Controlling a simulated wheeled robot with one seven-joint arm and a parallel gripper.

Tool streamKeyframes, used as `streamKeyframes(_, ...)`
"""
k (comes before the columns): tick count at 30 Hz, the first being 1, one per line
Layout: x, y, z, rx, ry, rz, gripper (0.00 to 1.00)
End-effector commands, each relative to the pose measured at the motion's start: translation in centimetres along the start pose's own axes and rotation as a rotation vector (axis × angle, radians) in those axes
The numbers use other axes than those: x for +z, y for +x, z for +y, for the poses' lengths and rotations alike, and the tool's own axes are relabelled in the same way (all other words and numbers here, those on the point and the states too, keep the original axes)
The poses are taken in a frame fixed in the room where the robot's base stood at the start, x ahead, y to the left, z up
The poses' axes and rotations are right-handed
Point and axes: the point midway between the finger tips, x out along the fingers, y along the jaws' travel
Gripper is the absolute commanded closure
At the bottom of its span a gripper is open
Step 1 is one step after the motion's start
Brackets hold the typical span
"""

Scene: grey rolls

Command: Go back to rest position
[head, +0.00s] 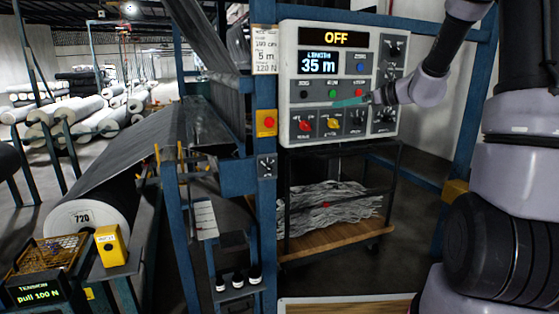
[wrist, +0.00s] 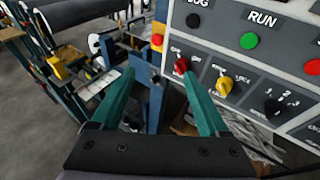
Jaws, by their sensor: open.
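My gripper (wrist: 160,82) has two green fingers, spread apart with nothing between them. In the head view my gripper (head: 340,103) is in front of the lower part of the grey control panel (head: 290,70), reaching in from the right. In the wrist view a red knob (wrist: 181,65) shows beyond and between the fingers, and a yellow knob (wrist: 224,84) is just beside the right finger. The panel's top display (head: 336,38) reads OFF and the lower display (head: 318,63) reads LENGTH 35 m. I cannot tell whether a finger touches the panel.
A blue frame post (head: 265,205) stands left of the panel. Below the panel is a cart (head: 335,243) with grey strips. A large grey roll marked 720 (head: 82,217) lies at left, near a yellow box (head: 110,246). Red stop button (head: 266,123) sits on the post.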

Motion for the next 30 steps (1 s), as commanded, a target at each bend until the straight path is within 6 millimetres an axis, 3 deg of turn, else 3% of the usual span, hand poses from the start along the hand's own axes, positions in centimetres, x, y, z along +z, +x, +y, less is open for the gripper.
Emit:
streamKeyframes(1, 1.1, -0.8, 3.1, 0.046, -0.131, 0.052, 0.22)
streamKeyframes(6, 1.8, -4.3, 11.4, 0.193, -0.559, 0.233, 0.22)
streamKeyframes(12, 0.8, -10.2, 18.3, 0.337, -1.067, 0.431, 0.22)
streamKeyframes(16, -0.2, -14.6, 21.0, 0.415, -1.393, 0.556, 0.22)
streamKeyframes(21, -1.3, -19.5, 22.7, 0.486, -1.748, 0.702, 0.22)
streamKeyframes(25, -1.7, -21.9, 23.1, 0.517, -1.914, 0.777, 0.22)
streamKeyframes(30, -2.0, -23.0, 23.1, 0.534, -1.989, 0.816, 0.22)
